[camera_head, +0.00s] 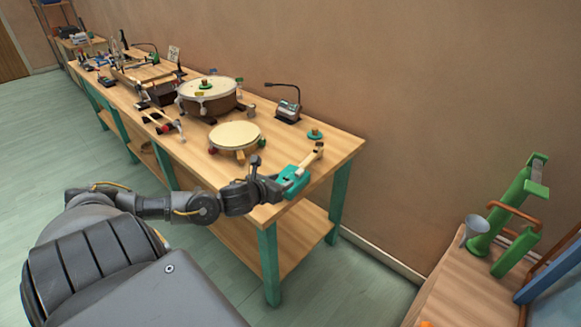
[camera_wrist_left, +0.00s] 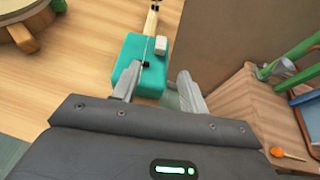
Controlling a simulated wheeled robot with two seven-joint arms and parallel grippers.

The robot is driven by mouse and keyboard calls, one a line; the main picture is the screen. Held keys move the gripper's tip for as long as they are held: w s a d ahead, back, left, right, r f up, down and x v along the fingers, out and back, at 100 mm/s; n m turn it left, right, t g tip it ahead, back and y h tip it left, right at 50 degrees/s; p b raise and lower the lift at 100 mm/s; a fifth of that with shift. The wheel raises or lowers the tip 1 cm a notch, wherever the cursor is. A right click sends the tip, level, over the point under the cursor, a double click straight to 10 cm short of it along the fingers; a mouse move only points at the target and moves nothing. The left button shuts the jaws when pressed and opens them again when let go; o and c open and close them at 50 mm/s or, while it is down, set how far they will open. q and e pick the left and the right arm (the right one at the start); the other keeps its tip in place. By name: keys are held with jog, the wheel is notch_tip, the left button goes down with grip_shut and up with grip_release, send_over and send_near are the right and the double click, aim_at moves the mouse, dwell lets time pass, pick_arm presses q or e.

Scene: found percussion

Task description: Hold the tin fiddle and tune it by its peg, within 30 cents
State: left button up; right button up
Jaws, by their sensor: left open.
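The tin fiddle has a teal tin body (camera_head: 293,183) and a pale wooden neck (camera_head: 311,159). It lies at the near right end of the workbench in the head view. In the left wrist view its teal body (camera_wrist_left: 150,78) is just ahead, with a small pale block and a string on it. My left gripper (camera_head: 275,186) is open at the body's near side. In the wrist view its fingers (camera_wrist_left: 160,86) point at the body, the left one overlapping its lower left edge. I cannot tell whether they touch. The peg is too small to make out. My right gripper is not in view.
The wooden workbench (camera_head: 345,143) also holds a small drum (camera_head: 235,135), a larger drum (camera_head: 218,103) and a black device with a bent stalk (camera_head: 288,110). A wooden surface at right bears a green stand (camera_head: 500,210) and a grey cup (camera_head: 474,228). Bare floor lies between.

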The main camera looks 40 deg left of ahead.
aim_at(296, 174)
pick_arm(q)
jog(key=p+x, duration=0.1)
jog(key=x, duration=0.8)
jog(key=shift+w+f, duration=0.2)
jog(key=shift+w, duration=0.1)
jog(key=shift+c, duration=0.4)
grip_shut()
jog(key=shift+o, duration=0.3)
grip_release()
